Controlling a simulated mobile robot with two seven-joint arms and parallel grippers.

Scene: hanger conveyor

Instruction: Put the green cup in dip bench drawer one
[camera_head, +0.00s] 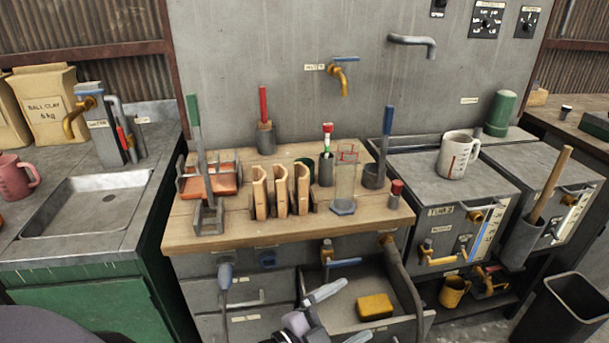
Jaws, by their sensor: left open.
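A taller green cylinder (501,113) stands on the ledge at the right. Under the bench top, one drawer (415,306) is pulled open, with a yellow block (375,306) inside. I cannot read its label, so I cannot tell whether it is drawer one. My left gripper (340,314) is open and empty at the bottom middle, in front of the open drawer's left part. My right gripper is not in view.
The bench top (200,235) is crowded with wooden slats (281,191), upright handled tools and a clear measuring cylinder (345,185). A hose (400,270) hangs before the open drawer. Shut drawers (262,288) lie left, a black bin (568,312) right.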

